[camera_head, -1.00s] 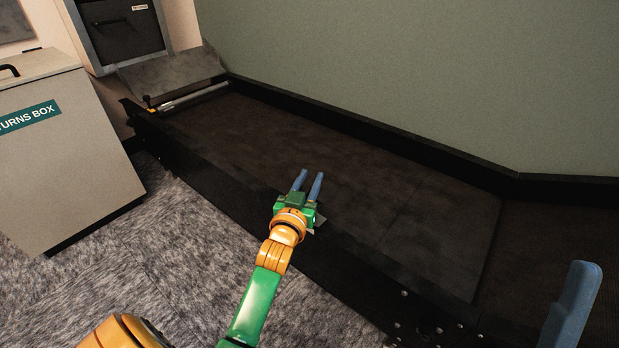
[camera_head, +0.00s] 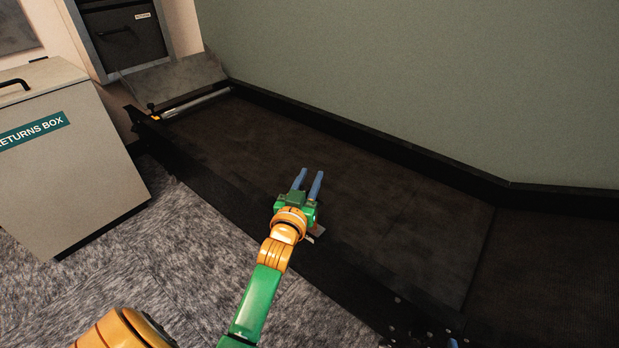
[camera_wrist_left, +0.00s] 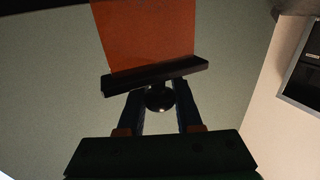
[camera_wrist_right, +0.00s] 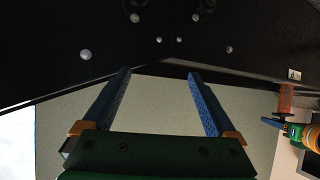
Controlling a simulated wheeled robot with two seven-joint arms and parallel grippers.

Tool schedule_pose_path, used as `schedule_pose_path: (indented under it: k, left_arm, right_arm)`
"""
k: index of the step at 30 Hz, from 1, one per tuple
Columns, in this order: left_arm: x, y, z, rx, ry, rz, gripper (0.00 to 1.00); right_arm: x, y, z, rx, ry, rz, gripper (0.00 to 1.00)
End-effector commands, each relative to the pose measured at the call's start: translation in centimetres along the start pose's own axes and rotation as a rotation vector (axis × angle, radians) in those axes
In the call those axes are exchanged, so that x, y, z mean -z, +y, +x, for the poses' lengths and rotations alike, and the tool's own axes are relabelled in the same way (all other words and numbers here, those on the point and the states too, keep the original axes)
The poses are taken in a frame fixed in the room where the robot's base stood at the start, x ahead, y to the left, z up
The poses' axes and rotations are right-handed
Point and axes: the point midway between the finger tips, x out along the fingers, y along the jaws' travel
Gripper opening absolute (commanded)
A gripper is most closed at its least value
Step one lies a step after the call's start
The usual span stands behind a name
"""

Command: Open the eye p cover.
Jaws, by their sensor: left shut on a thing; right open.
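In the left wrist view an orange panel (camera_wrist_left: 145,35), which looks like the cover, has a black bar (camera_wrist_left: 155,77) along its near edge. A round black knob (camera_wrist_left: 160,98) sits below the bar. My left gripper (camera_wrist_left: 159,90) is shut on this knob, with a finger on each side. In the head view my left gripper (camera_head: 308,180) shows at the near side of the conveyor; the cover is not clearly seen there. My right gripper (camera_wrist_right: 158,75) is open and empty under a black bolted frame. The left gripper (camera_wrist_right: 298,132) and orange panel (camera_wrist_right: 286,98) show at its right edge.
The dark conveyor (camera_head: 390,220) has a black rim and a bare belt. A grey returns box (camera_head: 70,170) stands on the carpet at the left. A dark-doored cabinet (camera_head: 120,40) is behind it. A green wall (camera_head: 420,90) closes off the far side.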

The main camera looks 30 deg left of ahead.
Motion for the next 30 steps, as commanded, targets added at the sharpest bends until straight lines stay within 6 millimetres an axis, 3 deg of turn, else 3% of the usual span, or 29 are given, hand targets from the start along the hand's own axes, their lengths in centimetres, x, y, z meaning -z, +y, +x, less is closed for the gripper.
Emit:
schedule_pose_path:
  k: [8, 15, 21, 30]
  left_arm:
    - [1.8, 0.0, 0.0, 0.000, 0.001, -0.001, 0.00]
    - [2.7, 0.0, 0.0, 0.000, 0.001, 0.000, 0.00]
    - [3.0, 0.0, 0.0, 0.000, 0.003, 0.000, 0.00]
    - [3.2, 0.0, 0.0, 0.000, 0.009, 0.000, 0.00]
  right_arm:
    - [-7.8, 0.6, -1.4, -0.011, -0.376, 0.016, 0.92]
    - [-13.6, 0.8, -4.2, -0.016, -0.665, 0.032, 0.92]
    - [-15.7, 0.8, -5.6, -0.017, -0.774, 0.039, 0.92]
    - [-15.9, 0.8, -5.7, -0.017, -0.782, 0.040, 0.92]
